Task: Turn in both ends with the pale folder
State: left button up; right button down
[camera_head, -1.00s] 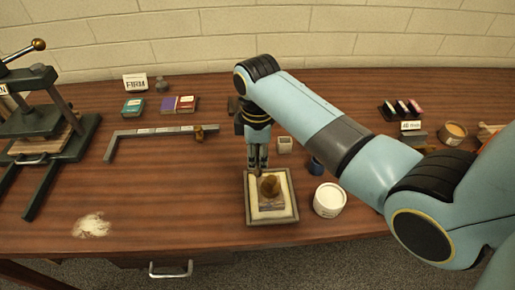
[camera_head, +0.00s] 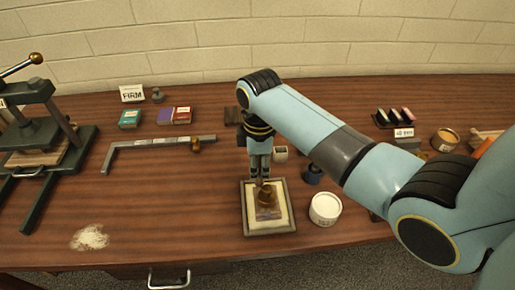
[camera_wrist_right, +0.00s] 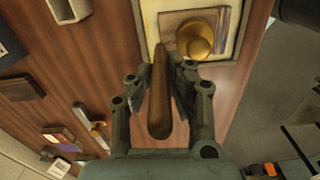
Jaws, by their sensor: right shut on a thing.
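My right gripper (camera_head: 260,172) points down at the back edge of a grey-rimmed tray (camera_head: 244,222). In the right wrist view my right gripper (camera_wrist_right: 160,90) is shut on a long, rounded brown tool (camera_wrist_right: 159,100); it looks brown rather than pale, so I cannot tell if it is the folder. The tray holds a cream sheet (camera_head: 282,223) with a small brownish panel (camera_head: 266,213) on it. A brass weight (camera_head: 265,199) stands on the panel; it also shows in the right wrist view (camera_wrist_right: 196,38), just beyond the fingertips. My left gripper is out of view.
A white tub (camera_head: 325,208) stands close right of the tray, with a dark blue pot (camera_head: 312,174) behind it. White powder (camera_head: 89,237) lies front left. Bare table separates powder and tray.

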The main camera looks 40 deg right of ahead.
jog(key=shift+s+d, duration=0.2)
jog(key=shift+d, duration=0.15)
dwell(0.3)
jog(key=shift+s+d, duration=0.15)
jog(key=shift+d, duration=0.1)
jog(key=shift+s+d, duration=0.1)
jog(key=shift+d, duration=0.05)
dwell(0.4)
jog(key=shift+s+d, duration=0.15)
jog(key=shift+d, duration=0.05)
jog(key=shift+s+d, duration=0.25)
jog(key=shift+d, duration=0.15)
jog(key=shift+d, duration=0.1)
dwell(0.4)
jog(key=shift+s+d, duration=0.2)
jog(key=shift+d, duration=0.1)
